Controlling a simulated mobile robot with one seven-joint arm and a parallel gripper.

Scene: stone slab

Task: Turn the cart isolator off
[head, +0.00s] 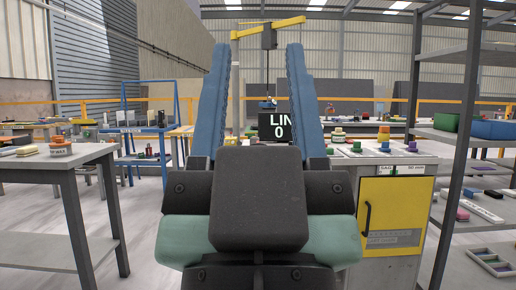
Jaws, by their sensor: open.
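My gripper (258,48) is large in the middle of the head view, its two blue fingers pointing up and spread apart with nothing between them. Its dark body and green-grey part hide much of what lies behind. To its right stands a grey cart (421,160) with a yellow door (391,216) and a black handle. Small coloured parts sit on or behind its top, including an orange-red knob-like part (384,131) and a green one (412,146). I cannot tell which, if any, is the isolator, or its position. My gripper appears apart from these.
A grey table (90,155) with small objects stands at the left. Blue-framed benches and a black sign (275,127) are behind. Bare floor (140,220) shows between table and gripper.

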